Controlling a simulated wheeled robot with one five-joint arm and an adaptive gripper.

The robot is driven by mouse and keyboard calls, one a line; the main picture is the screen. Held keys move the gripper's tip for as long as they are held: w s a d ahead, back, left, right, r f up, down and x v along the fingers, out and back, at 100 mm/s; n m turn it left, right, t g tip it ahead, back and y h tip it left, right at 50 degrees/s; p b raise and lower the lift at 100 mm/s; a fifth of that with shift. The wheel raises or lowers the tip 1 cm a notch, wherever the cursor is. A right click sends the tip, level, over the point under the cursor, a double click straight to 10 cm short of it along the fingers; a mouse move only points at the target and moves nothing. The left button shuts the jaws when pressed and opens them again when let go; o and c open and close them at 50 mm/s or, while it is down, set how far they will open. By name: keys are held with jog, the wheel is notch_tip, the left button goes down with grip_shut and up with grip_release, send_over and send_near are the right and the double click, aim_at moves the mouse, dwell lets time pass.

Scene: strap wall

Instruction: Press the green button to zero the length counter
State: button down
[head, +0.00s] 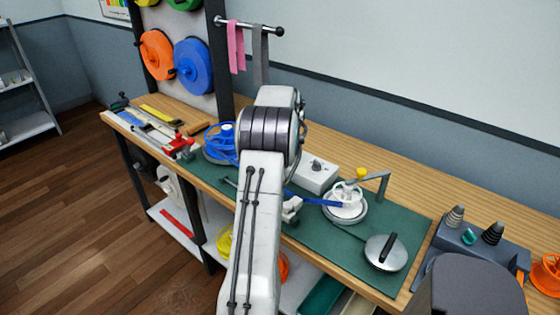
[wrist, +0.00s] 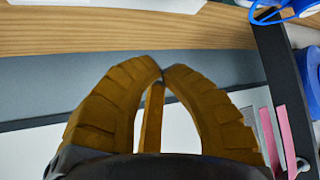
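I cannot make out a green button or a length counter for certain in either view. A pale box (head: 315,179) with a dark knob on top stands at the back of the green mat, just right of my arm in the head view. A pale edge (wrist: 130,4) shows at the top of the wrist view; I cannot tell if it is the same box. My gripper (wrist: 161,70) has yellow-brown fingers whose tips meet, with nothing seen between them. In the head view my arm hides the gripper and part of the bench behind it.
The green mat (head: 405,222) holds a white reel (head: 345,207) with a blue strap and a round metal disc (head: 385,253). A grey holder with cones (head: 465,245) stands at right. A blue reel (head: 219,143) is left of my arm. Pink and grey straps (head: 236,47) hang at the back.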

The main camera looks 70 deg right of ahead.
jog(key=shift+f, duration=0.2)
dwell(0.4)
jog(key=shift+f+b, duration=2)
jog(key=shift+f, duration=1.55)
jog(key=shift+f+b, duration=0.7)
jog(key=shift+b, duration=0.25)
jog(key=c, duration=1.9)
grip_release()
grip_shut()
jog(key=shift+f+b, duration=0.95)
jog(key=shift+f, duration=0.1)
jog(key=shift+r, duration=0.15)
jog(key=shift+r+p, duration=0.65)
jog(key=shift+r, duration=0.25)
jog(key=shift+r, duration=0.1)
